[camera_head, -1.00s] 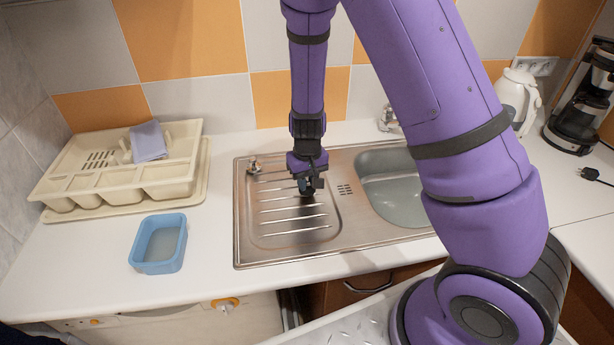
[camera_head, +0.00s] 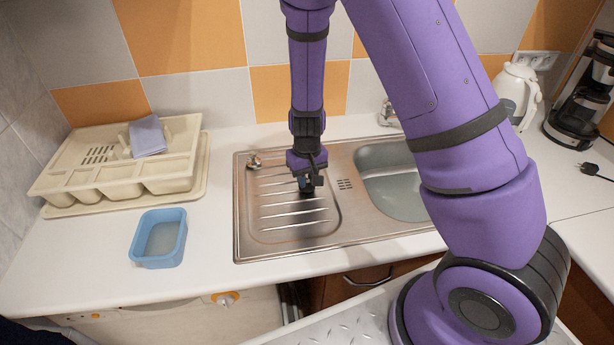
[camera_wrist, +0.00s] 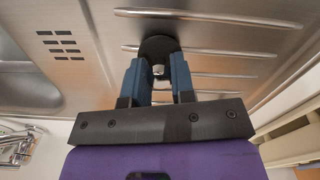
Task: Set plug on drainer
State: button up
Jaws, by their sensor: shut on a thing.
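The plug (camera_wrist: 158,46) is a round black disc with a small shiny metal part, seen at the fingertips in the wrist view. My gripper (camera_wrist: 157,72) is shut on it, with a blue finger on each side of the metal part. In the head view my gripper (camera_head: 306,184) points down over the drainer (camera_head: 285,226), the ridged steel left half of the sink unit. The plug is mostly hidden there. It is at or very close to the ridged surface; I cannot tell if it touches.
The sink basin (camera_head: 385,182) lies to the right, with a tap (camera_head: 388,115) behind. A blue container (camera_head: 158,240) and a cream cutlery tray (camera_head: 118,180) with a grey-blue cloth stand on the left. A white kettle (camera_head: 518,94) and coffee maker (camera_head: 582,105) stand at right.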

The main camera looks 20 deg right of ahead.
jog(key=shift+f, duration=0.15)
jog(key=o, duration=1)
jog(key=s+d+r+t+y, duration=0.1)
jog(key=s+r, duration=0.2)
jog(key=r, duration=0.7)
jog(key=s+d+r+t, duration=0.1)
jog(key=s+r, duration=0.3)
jog(key=r, duration=0.6)
jog(key=s+d+r+y, duration=0.1)
jog(key=s+d+r, duration=0.15)
jog(key=r, duration=0.75)
jog(key=s+r+t, duration=0.1)
jog(key=s+r, duration=0.1)
jog(key=s, duration=0.3)
jog(key=s+d+r+t+h, duration=0.1)
jog(key=s+r, duration=0.2)
jog(key=s, duration=0.2)
jog(key=s+d+r+t+h, duration=0.1)
jog(key=s+r, duration=0.1)
jog(key=s, duration=0.3)
jog(key=shift+s+d+r, duration=0.2)
jog(key=shift+s+r, duration=0.1)
jog(key=shift+r, duration=0.1)
